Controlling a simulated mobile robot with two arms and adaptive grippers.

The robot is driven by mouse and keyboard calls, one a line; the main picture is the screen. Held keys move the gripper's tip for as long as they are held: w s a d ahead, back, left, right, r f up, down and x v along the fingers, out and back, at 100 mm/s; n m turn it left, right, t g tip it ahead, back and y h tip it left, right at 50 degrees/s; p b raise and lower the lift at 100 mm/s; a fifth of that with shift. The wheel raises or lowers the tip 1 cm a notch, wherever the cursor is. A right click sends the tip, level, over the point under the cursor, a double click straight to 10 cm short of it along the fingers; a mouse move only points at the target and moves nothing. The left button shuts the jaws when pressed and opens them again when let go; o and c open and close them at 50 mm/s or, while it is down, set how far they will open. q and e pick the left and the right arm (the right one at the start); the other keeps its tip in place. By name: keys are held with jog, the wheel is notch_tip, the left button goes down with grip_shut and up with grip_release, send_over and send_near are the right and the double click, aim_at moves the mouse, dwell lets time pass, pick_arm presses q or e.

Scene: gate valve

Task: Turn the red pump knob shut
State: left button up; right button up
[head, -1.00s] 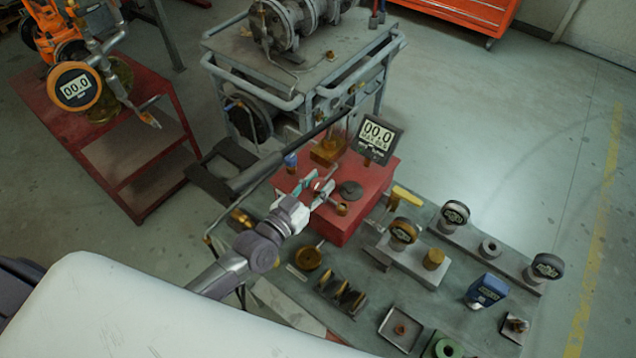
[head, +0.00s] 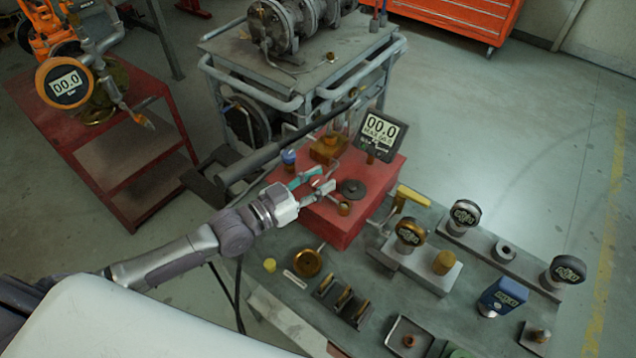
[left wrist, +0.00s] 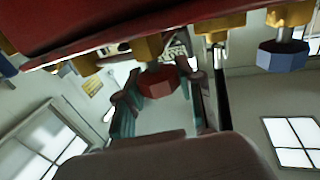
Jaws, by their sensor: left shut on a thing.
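The red pump (head: 345,219) is a red box on the bench, with a black-framed display (head: 380,133) reading 00.0 on it. My left gripper (head: 316,184) is at its near left side. The red knob (left wrist: 157,82) shows between the two fingers in the left wrist view, where my left gripper (left wrist: 160,95) is shut on it. In the head view the knob is small and mostly hidden by the fingers. A blue knob (head: 288,156) stands beside the gripper; a blue one (left wrist: 282,56) also shows in the left wrist view. My right gripper is not in view.
A grey bench (head: 437,226) carries gauges, a yellow-handled valve (head: 413,197), a blue device (head: 503,297) and small brass parts to the right. A grey pump cart (head: 300,75) stands behind. A red trolley (head: 125,170) stands left. The floor at right is clear.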

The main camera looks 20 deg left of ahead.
pick_arm(q)
jog(key=shift+r, duration=0.1)
jog(key=o, duration=1.2)
jog(key=shift+c, duration=0.2)
jog(key=shift+s+a, duration=0.25)
jog(key=shift+s, duration=0.05)
jog(key=v, duration=1.1)
jog(key=shift+s, duration=0.15)
